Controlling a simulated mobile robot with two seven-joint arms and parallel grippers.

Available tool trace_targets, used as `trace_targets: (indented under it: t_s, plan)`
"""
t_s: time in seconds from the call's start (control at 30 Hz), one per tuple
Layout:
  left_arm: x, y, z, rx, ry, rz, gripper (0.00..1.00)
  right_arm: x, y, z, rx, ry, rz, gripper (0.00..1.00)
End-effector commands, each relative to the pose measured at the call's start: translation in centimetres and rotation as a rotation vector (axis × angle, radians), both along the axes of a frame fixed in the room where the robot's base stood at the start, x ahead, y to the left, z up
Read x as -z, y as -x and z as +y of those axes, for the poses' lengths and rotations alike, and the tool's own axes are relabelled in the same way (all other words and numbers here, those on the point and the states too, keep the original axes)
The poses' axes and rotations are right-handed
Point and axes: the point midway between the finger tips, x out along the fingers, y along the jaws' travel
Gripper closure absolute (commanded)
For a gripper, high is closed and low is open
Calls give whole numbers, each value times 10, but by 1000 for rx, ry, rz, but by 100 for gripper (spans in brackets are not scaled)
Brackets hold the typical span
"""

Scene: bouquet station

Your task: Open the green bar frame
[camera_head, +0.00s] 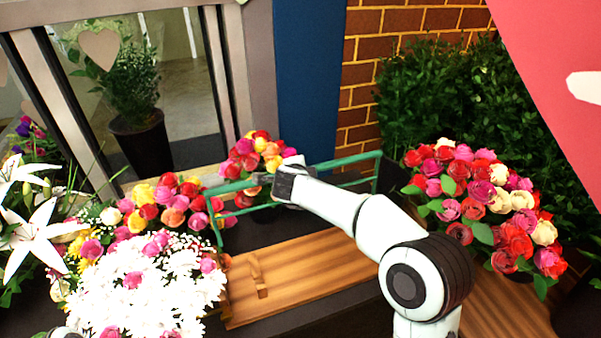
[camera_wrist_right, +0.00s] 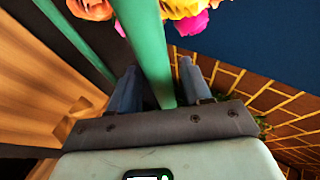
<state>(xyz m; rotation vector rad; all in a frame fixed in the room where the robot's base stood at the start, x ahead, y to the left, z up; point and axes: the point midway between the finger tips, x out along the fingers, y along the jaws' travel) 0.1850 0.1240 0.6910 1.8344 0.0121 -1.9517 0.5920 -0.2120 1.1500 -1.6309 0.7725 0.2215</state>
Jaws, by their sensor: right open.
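The green bar frame (camera_head: 335,162) stands upright over the wooden board, with a long top bar, thinner bars below it and a post at each end. My right gripper (camera_head: 262,182) comes in from the right and is at the left part of the top bar. In the right wrist view the green bar (camera_wrist_right: 148,45) runs between the two fingers of the open right gripper (camera_wrist_right: 160,78). I cannot tell whether either finger touches the bar.
The wooden board (camera_head: 290,270) has a small wooden handle. Bouquets of roses (camera_head: 165,200) stand behind and left of the frame, with white flowers (camera_head: 140,290) in front. A large rose bouquet (camera_head: 480,205) is at the right, near my right arm. A brick wall (camera_head: 405,20) stands behind.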

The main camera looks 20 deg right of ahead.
Motion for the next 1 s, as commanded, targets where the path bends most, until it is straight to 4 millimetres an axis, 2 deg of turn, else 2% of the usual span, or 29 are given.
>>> trace_targets:
  t_s: [0.17,0.5,0.7,1.0]
  plan:
    - [2,3,0,0,0,3,57,-7,10,5,-2,-1,-2,52]
    - [10,13,0,0,0,15,57,-47,66,31,-4,-2,-2,52]
    - [12,15,0,0,1,18,57,-65,91,43,-1,-1,0,52]
    - [13,16,0,0,0,18,57,-73,102,48,-1,0,0,52]
